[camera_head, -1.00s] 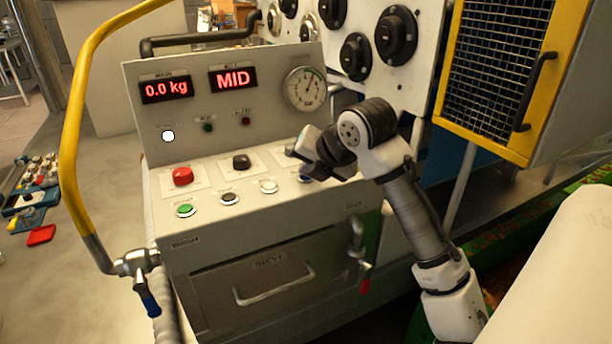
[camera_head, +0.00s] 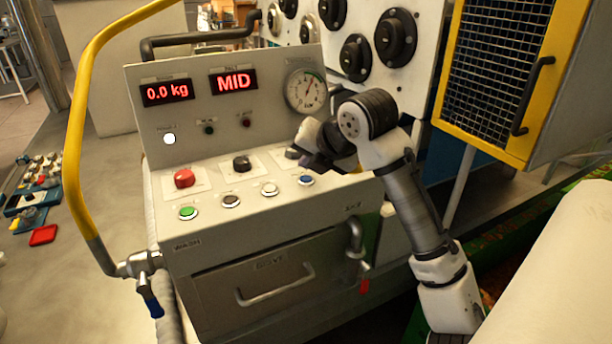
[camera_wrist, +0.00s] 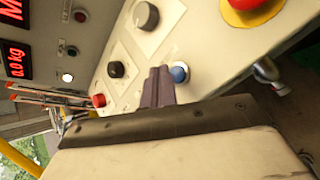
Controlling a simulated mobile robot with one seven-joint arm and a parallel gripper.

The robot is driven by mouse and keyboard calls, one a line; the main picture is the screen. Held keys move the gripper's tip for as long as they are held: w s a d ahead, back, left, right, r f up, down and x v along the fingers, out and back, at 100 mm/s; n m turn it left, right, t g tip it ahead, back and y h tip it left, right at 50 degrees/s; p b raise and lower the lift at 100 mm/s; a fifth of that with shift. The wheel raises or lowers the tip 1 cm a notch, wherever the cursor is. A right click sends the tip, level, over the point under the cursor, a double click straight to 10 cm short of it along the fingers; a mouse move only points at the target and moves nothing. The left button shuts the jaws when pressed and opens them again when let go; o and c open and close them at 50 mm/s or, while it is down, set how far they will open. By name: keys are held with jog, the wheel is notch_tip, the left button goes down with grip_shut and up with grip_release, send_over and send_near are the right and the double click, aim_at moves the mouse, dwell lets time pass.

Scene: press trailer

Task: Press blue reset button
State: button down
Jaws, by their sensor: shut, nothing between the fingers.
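The blue button (camera_head: 306,180) sits at the right end of the front row on the sloping panel. My gripper (camera_head: 304,150) is above and behind it in the head view, apart from it in the picture, with its fingers partly hidden by my wrist. In the wrist view the shut, empty fingers (camera_wrist: 158,80) appear just left of the blue button (camera_wrist: 180,73). Whether they touch the panel is unclear. The button's face is uncovered in both views.
A white button (camera_head: 269,188), a dark button (camera_head: 230,200) and a green button (camera_head: 187,212) share the row. A red knob (camera_head: 184,178) and a black knob (camera_head: 242,163) stand behind. The wrist view shows a large red button (camera_wrist: 250,8) on yellow.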

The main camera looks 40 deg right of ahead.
aim_at(309, 181)
jog(key=shift+r+p, duration=1.3)
jog(key=shift+r, duration=0.9)
